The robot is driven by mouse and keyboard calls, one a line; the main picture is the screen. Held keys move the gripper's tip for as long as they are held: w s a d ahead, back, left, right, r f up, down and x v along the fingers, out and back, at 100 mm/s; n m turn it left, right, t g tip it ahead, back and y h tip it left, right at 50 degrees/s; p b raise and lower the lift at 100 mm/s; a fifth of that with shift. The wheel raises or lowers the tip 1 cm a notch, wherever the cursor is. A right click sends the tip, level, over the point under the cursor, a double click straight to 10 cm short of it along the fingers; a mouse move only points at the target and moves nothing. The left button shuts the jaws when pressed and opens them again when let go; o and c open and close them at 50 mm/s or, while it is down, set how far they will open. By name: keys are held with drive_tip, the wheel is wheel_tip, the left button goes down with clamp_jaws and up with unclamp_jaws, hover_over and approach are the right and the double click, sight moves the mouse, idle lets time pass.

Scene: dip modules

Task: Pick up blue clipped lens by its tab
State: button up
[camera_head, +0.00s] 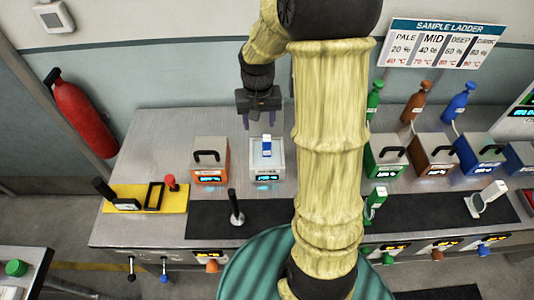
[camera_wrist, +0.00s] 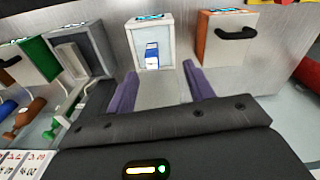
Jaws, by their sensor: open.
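A small blue and white piece, seemingly the blue clipped lens (camera_head: 266,146), stands on top of a white box (camera_head: 260,172) with a lit blue display. It also shows in the wrist view (camera_wrist: 152,55), inside the light top of the white box (camera_wrist: 139,32). I cannot make out its tab clearly. My gripper (camera_head: 259,121) is open and empty, with its two purple fingers apart. It hangs behind and above the box in the head view. In the wrist view the fingers (camera_wrist: 160,70) point toward the box, with the blue piece between their lines and apart from them.
An orange box with a black handle (camera_head: 211,173) stands just left of the white box. Green (camera_head: 385,163), brown (camera_head: 432,160) and blue (camera_head: 478,160) boxes with bottles stand right of my arm. A yellow tray (camera_head: 177,201) lies front left. The bench behind the white box is clear.

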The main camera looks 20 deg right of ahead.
sight(266, 139)
drive_tip(key=shift+m+g, duration=0.3)
drive_tip(key=shift+m, duration=0.4)
drive_tip(key=w+d, duration=0.3)
drive_tip(key=shift+w+d+f, duration=0.1)
drive_tip(key=shift+w+d, duration=0.2)
drive_tip(key=shift+d, duration=0.05)
wheel_tip(266, 139, down, 12)
drive_tip(key=p, duration=0.4)
drive_tip(key=shift+w+f, duration=0.1)
drive_tip(key=shift+f, duration=0.1)
